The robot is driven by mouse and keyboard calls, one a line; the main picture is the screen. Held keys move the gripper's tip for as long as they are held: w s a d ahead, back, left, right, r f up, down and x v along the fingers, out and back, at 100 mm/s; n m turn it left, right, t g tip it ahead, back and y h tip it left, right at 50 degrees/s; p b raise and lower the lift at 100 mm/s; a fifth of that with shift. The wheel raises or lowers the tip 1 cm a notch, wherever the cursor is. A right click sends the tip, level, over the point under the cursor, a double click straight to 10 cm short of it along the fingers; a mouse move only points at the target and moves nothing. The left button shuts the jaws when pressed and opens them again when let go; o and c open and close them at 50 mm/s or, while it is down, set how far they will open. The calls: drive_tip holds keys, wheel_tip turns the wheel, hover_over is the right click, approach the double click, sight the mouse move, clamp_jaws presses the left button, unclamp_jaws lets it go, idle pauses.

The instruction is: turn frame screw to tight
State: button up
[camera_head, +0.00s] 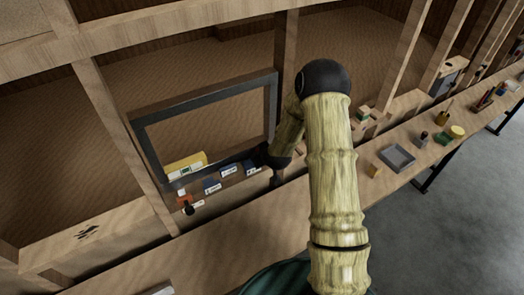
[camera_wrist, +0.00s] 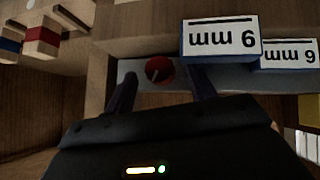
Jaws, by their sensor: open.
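A red round screw head (camera_wrist: 160,69) with a short pale line across it shows in the wrist view, set on a grey strip. My gripper (camera_wrist: 163,88) is open, with one dark finger on each side of and slightly below the red head in the picture. I cannot tell whether the fingers touch it. In the head view, my gripper (camera_head: 277,177) is at the lower right corner of a dark rectangular frame (camera_head: 205,90) in the wooden wall. The screw is not distinguishable there.
Blue blocks with white "mm" labels (camera_wrist: 221,38) sit close beside the screw. A yellow level-like tool (camera_head: 186,165) lies at the frame's lower left, above an orange-and-black item (camera_head: 185,201). A grey tray (camera_head: 397,157) and small objects stand on the bench to the right.

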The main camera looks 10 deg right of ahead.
drive_tip(key=shift+x, duration=0.8)
drive_tip(key=shift+s, duration=0.1)
drive_tip(key=shift+c, duration=0.4)
drive_tip(key=c, duration=0.9)
drive_tip(key=shift+d+f+b, duration=0.1)
drive_tip(key=shift+d+b, duration=0.05)
drive_tip(key=shift+b, duration=0.15)
drive_tip(key=shift+d+m+g+y+b, duration=0.2)
drive_tip(key=shift+m+g+y+b, duration=0.2)
drive_tip(key=shift+m+y+b, duration=0.7)
drive_tip(key=shift+d+m+g+y+b, duration=0.1)
drive_tip(key=shift+m+g+y+b, duration=0.25)
drive_tip(key=shift+y, duration=1.35)
